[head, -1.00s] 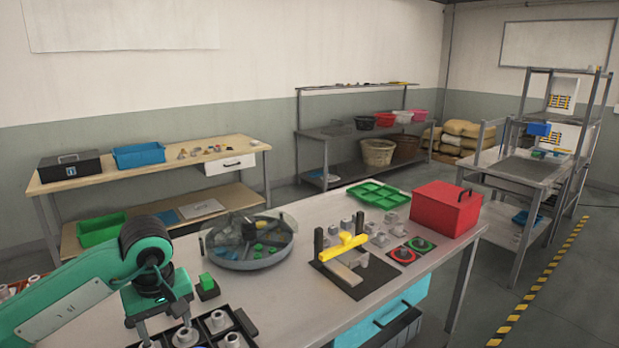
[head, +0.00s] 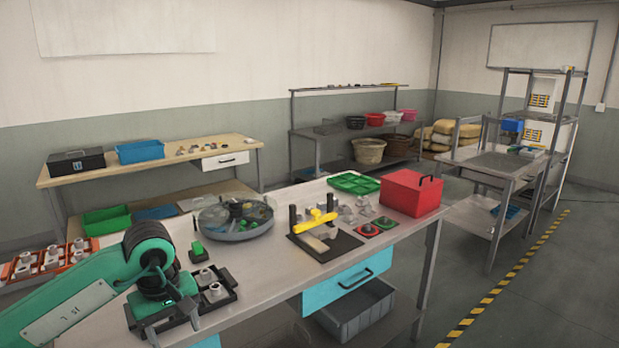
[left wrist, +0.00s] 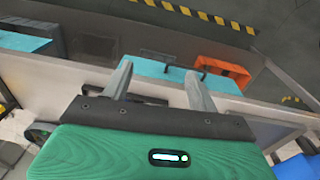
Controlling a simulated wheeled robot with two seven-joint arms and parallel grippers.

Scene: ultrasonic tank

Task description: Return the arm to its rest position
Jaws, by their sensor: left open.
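My left arm comes in from the left in the head view, with its green wrist over the near left end of the grey worktable (head: 262,258). My left gripper (left wrist: 160,88) is open and empty in the left wrist view, its two grey fingers apart with nothing between them. Beyond the fingers are the table edge and a turquoise drawer front (left wrist: 150,68). In the head view the wrist is in front of a black tray (head: 228,298) with grey fittings and hides part of it; the fingertips are hard to make out there. My right gripper is not in view.
On the worktable are a round grey tank (head: 238,233), a small green block (head: 197,248), a yellow-handled fixture (head: 315,222), a green tray (head: 353,182) and a red box (head: 411,192). An orange rack (head: 50,262) stands at the left. An orange bin (left wrist: 222,65) shows in the wrist view.

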